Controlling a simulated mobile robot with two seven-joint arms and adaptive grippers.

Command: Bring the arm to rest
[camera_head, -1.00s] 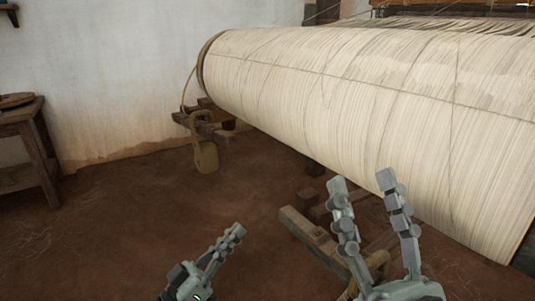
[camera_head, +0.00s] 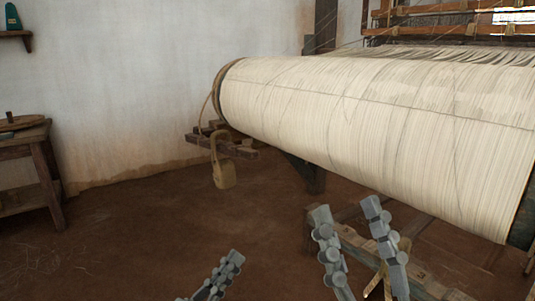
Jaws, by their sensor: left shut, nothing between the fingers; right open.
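My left gripper (camera_head: 236,258) is low in the head view, left of the middle. Its fingers lie together with nothing between them, and its base is cut off by the bottom edge. My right gripper (camera_head: 346,208) is to the right of it, fingers pointing up and spread apart, empty. It appears in front of the wooden loom frame and below the big warp roll (camera_head: 370,120) in the picture. Whether it touches the frame cannot be told. The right gripper's palm is below the picture.
A tan weight (camera_head: 224,174) hangs on a rope by the warp roll's left end. A wooden beam (camera_head: 385,255) runs behind my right gripper. A wooden table (camera_head: 40,165) stands at the left wall. The brown floor (camera_head: 140,240) is bare between table and loom.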

